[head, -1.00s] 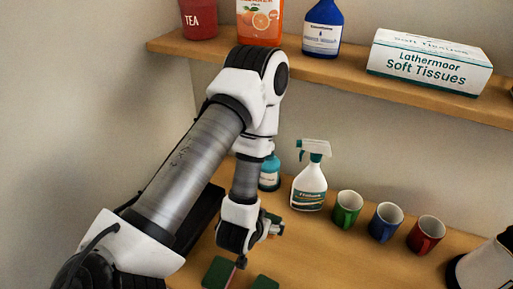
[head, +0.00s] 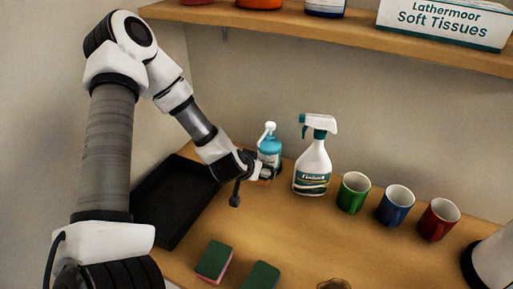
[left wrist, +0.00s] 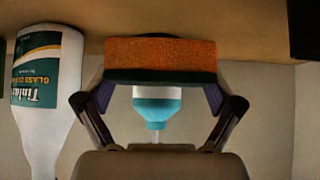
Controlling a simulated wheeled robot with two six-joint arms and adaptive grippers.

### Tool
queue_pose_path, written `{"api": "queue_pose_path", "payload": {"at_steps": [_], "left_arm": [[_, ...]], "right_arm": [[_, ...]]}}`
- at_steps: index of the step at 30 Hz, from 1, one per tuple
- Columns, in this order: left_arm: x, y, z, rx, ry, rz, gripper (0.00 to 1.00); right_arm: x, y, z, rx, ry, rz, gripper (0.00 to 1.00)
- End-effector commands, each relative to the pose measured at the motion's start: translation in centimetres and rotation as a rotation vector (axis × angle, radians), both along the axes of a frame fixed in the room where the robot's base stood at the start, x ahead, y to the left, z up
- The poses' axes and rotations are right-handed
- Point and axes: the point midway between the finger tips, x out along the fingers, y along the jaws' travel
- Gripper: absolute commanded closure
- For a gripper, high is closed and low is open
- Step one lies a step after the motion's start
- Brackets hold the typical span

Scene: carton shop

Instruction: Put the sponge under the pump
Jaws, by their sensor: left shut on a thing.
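My left gripper (head: 264,173) is in front of the teal pump bottle (head: 269,147), which has a white pump head. In the left wrist view, which looks upside down, my left gripper (left wrist: 158,95) is shut on an orange sponge (left wrist: 160,53) with a dark side. The sponge lies close to the counter and hides the lower part of the pump bottle (left wrist: 157,106). Whether sponge and bottle touch, I cannot tell. The held sponge is hardly visible in the head view. My right gripper is not in view.
A spray bottle (head: 312,165) stands just right of the pump bottle, then green (head: 353,193), blue (head: 395,206) and red (head: 438,219) mugs. A black tray (head: 170,195) lies left. Two green-topped sponges (head: 214,260) (head: 262,275) lie in front. A shelf (head: 340,37) hangs above.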

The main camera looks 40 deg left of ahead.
Motion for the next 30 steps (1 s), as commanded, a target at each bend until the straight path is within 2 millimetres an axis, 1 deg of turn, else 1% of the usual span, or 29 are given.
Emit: {"api": "queue_pose_path", "payload": {"at_steps": [2,6,8,14,17,18,27,30], "left_arm": [[0.2,0.3,-0.7,0.001,0.003,-0.002,0.22],[0.2,0.3,-3.3,0.004,0.005,-0.005,0.22],[0.2,0.3,-3.7,0.002,0.004,-0.004,0.22],[0.2,0.2,-3.7,0.0,0.001,-0.003,0.22],[0.2,0.2,-4.0,0.0,0.001,-0.003,0.22],[0.2,0.2,-3.9,0.0,0.001,-0.003,0.01],[0.2,0.2,-3.9,0.0,0.001,-0.003,0.0],[0.2,0.2,-3.4,-0.001,0.0,-0.002,0.0]], "right_arm": [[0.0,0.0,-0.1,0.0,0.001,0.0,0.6],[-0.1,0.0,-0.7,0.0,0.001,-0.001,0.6],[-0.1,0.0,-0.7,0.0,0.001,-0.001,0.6],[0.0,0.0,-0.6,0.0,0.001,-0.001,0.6],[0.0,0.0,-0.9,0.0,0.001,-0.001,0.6],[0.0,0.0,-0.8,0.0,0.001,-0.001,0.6],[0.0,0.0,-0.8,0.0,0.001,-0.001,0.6],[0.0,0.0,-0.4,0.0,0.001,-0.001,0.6]]}}
